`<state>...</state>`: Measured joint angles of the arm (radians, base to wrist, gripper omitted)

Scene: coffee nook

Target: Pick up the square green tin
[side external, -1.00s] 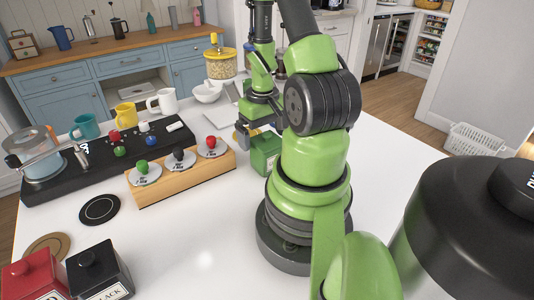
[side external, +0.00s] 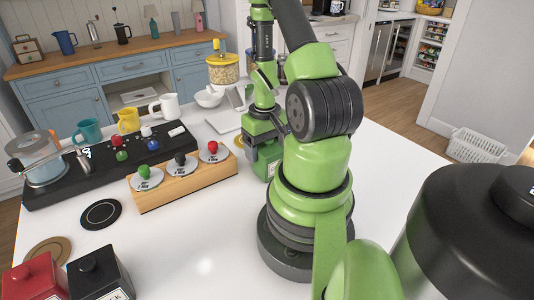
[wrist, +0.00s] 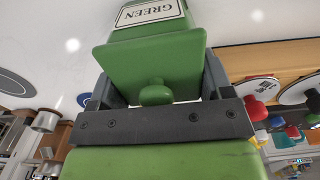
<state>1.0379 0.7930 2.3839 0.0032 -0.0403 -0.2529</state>
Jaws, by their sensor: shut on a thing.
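The square green tin (wrist: 150,55) fills the top middle of the wrist view, with its flared lid, round knob and a "GREEN" label. My gripper (wrist: 158,88) is shut on it, one dark finger on each side of the lid. In the side external view my gripper (side external: 263,152) is at the tin (side external: 272,170), right of the wooden stand. The tin is partly hidden there by my gripper and arm. I cannot tell whether its base touches the white table.
Red (side external: 35,280) and black (side external: 98,275) tins stand front left.

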